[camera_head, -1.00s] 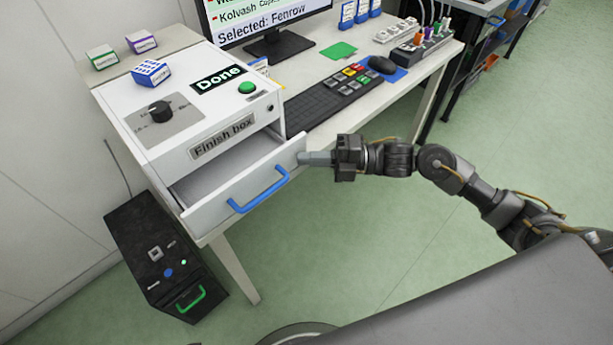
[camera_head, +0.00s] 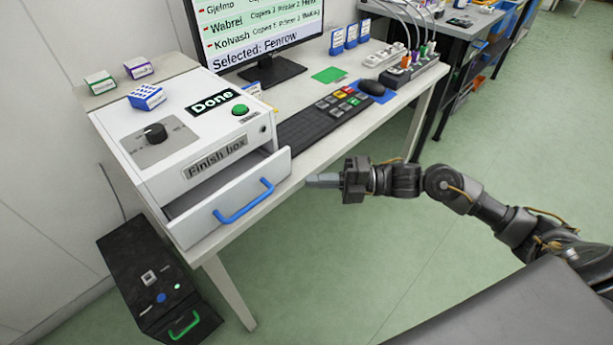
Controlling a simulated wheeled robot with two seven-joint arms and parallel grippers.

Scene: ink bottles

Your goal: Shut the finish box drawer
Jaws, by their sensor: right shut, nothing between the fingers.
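The finish box (camera_head: 185,135) is a white box on the left of the desk, with a label, a black knob and a green button. Its drawer (camera_head: 196,228), with a blue handle (camera_head: 245,203), stands partly open, with a narrow gap showing behind its front panel. My right gripper (camera_head: 312,181) is shut and empty, pointing left, a little to the right of the drawer front's right end. A gap shows between its fingertips and the drawer front. My left gripper is not in view.
A keyboard (camera_head: 305,130), a mouse (camera_head: 372,87) and a monitor (camera_head: 262,40) stand on the desk right of the box. A black computer case (camera_head: 150,285) stands on the floor below. The floor in front of the desk is clear.

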